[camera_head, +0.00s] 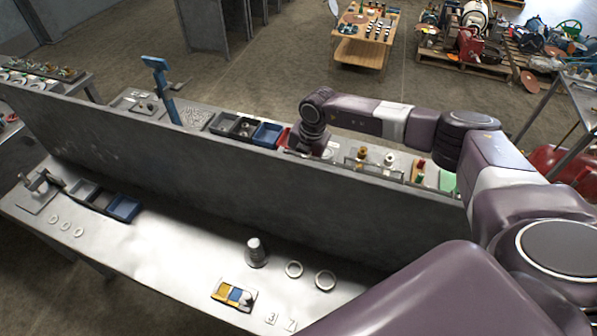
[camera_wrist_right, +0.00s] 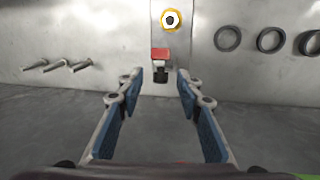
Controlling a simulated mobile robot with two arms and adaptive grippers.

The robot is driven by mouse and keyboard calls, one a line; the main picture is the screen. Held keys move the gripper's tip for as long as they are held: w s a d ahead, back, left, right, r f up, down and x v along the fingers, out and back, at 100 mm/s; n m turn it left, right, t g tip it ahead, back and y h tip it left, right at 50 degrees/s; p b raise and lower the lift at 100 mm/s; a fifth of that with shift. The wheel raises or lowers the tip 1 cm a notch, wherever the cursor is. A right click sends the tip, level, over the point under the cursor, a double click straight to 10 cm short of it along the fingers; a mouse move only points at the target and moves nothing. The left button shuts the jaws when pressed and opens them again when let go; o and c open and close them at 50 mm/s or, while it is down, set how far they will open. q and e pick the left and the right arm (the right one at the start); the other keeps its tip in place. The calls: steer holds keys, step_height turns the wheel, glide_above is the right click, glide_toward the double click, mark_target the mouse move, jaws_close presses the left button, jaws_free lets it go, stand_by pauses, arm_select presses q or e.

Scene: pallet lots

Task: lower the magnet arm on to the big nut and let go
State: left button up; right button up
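My right gripper (camera_wrist_right: 159,78) is open in the right wrist view, its two blue-padded fingers apart. A small red block with a dark lower part (camera_wrist_right: 161,56) shows between and just beyond the fingertips. It may be the magnet arm's end, but I cannot tell for sure. The fingers do not visibly touch it. A yellow ring with a dark centre (camera_wrist_right: 170,20) sits beyond it on the pale metal; it may be the big nut. In the head view my right arm reaches over the grey partition, and its gripper is mostly hidden there. My left gripper is not in view.
The grey partition (camera_head: 200,175) splits the bench. Beyond it stand a blue post (camera_head: 163,95) and a blue bin (camera_head: 267,134). Dark rings (camera_wrist_right: 268,40) lie right and bolts (camera_wrist_right: 72,66) left in the wrist view. The near bench (camera_head: 150,240) has much bare metal.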

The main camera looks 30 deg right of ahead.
steer(key=shift+w+d+f, duration=0.1)
steer(key=shift+w+f, duration=0.05)
steer(key=shift+f, duration=0.5)
steer(key=shift+w+d+f, duration=0.1)
steer(key=shift+f, duration=0.5)
steer(key=shift+a+r, duration=0.1)
steer(key=shift+a, duration=0.05)
steer(key=shift+c, duration=1.2)
jaws_close()
